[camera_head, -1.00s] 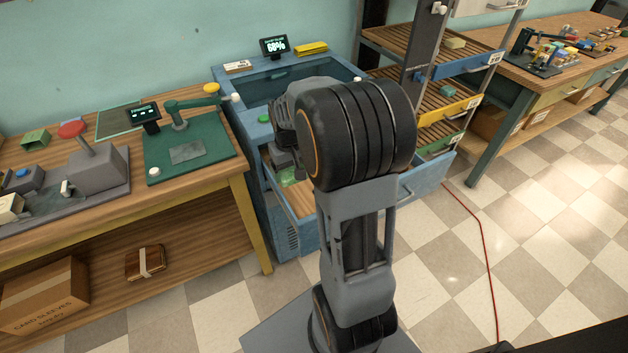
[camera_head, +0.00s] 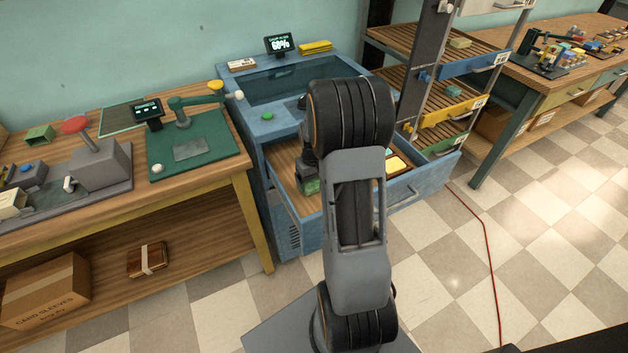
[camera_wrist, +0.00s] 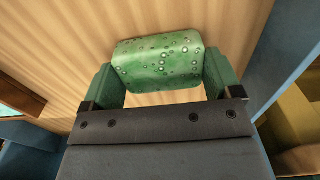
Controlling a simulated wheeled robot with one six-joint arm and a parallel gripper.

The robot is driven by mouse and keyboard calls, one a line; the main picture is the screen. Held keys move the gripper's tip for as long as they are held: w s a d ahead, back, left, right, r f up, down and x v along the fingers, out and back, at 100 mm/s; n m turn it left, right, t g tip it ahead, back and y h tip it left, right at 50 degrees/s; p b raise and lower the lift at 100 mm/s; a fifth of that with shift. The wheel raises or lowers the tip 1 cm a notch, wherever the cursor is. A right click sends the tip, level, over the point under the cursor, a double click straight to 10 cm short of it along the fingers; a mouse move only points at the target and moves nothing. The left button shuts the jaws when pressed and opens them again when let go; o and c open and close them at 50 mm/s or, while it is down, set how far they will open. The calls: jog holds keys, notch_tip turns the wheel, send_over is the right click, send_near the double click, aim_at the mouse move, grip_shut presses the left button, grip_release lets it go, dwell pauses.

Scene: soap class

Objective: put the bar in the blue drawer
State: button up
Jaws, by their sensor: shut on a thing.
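The bar (camera_wrist: 157,58) is a green, speckled block with rounded edges, in the wrist view. My gripper (camera_wrist: 161,78) is shut on it, with one green finger at each side. In the head view my gripper (camera_head: 309,180) is partly hidden behind my own arm, over the open drawer of the blue cabinet (camera_head: 291,215). That drawer has a wooden floor, which shows behind the bar in the wrist view. The gap between bar and floor cannot be told. A rack on the right also has a blue-fronted drawer (camera_head: 470,66).
The open drawer also holds a yellow, framed piece (camera_head: 397,165) on its right side. The rack has a yellow-fronted drawer (camera_head: 452,111) and a green-fronted one (camera_head: 446,144). A workbench (camera_head: 215,185) stands left of the cabinet. A red cable (camera_head: 484,230) lies on the floor.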

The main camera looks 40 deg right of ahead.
aim_at(314, 182)
jog(key=shift+f, duration=0.1)
jog(key=o, duration=0.8)
notch_tip(314, 182, up, 12)
jog(key=p, duration=0.1)
jog(key=shift+s+a+r+n+t, duration=0.25)
jog(key=shift+s+a+r+t, duration=0.35)
jog(key=shift+s+a, duration=1.95)
jog(key=shift+s+a+r+n+t, duration=0.35)
jog(key=shift+s+a+r, duration=0.9)
jog(key=shift+a, duration=2.15)
jog(key=shift+s+a+r+n+t, duration=0.25)
jog(key=shift+s+a+t, duration=0.3)
jog(key=shift+s+a, duration=2.2)
